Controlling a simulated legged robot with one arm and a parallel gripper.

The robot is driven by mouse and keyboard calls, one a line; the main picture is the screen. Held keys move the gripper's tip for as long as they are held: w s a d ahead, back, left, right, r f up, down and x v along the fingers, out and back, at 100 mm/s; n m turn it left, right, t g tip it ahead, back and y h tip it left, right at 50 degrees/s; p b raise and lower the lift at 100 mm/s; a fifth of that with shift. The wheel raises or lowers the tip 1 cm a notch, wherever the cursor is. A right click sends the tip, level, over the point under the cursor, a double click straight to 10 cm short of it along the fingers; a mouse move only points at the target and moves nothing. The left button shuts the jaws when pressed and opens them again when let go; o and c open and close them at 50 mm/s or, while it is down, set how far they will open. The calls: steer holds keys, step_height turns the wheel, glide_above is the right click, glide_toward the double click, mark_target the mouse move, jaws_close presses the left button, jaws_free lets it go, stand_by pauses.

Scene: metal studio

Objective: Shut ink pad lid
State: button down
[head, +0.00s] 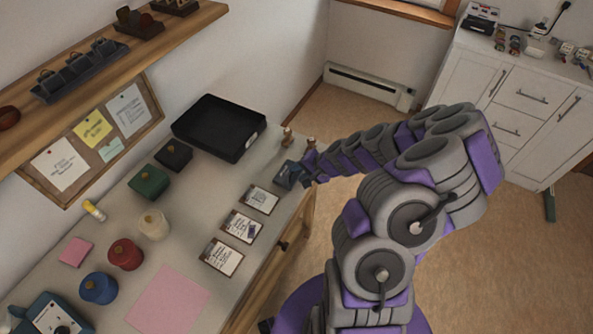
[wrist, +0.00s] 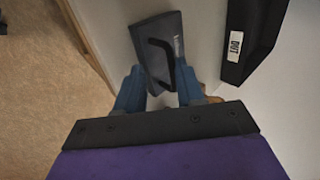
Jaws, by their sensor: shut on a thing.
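The ink pad (head: 287,175) is a small dark blue-grey case near the table's front right edge in the head view. In the wrist view the ink pad (wrist: 148,30) shows a flat grey face with a dark, rounded frame-like part between my fingers. My gripper (head: 306,172) reaches it from the right, and in the wrist view my gripper (wrist: 159,78) has its two blue fingers on either side of that dark part, shut on it. How far the lid is open cannot be told; the fingers hide part of it.
The table (head: 207,190) holds three printed cards, including a nearby one (head: 262,199), and a black tray (head: 218,127) behind. Small wooden-handled stamps (head: 287,138) stand just beyond the pad. A green box (head: 149,181) and several spools are farther left.

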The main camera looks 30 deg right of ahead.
steer(key=shift+s+d+f+t+b, duration=0.15)
steer(key=shift+s+f, duration=0.05)
steer(key=shift+f, duration=0.2)
steer(key=shift+s+d+f+t+b, duration=0.1)
steer(key=shift+s+f+t+b, duration=0.1)
steer(key=shift+f, duration=0.15)
steer(key=c, duration=1)
jaws_free()
steer(key=shift+r, duration=0.1)
steer(key=shift+c, duration=1.1)
steer(key=shift+w+r, duration=0.1)
steer(key=shift+w, duration=0.1)
steer(key=shift+d, duration=0.1)
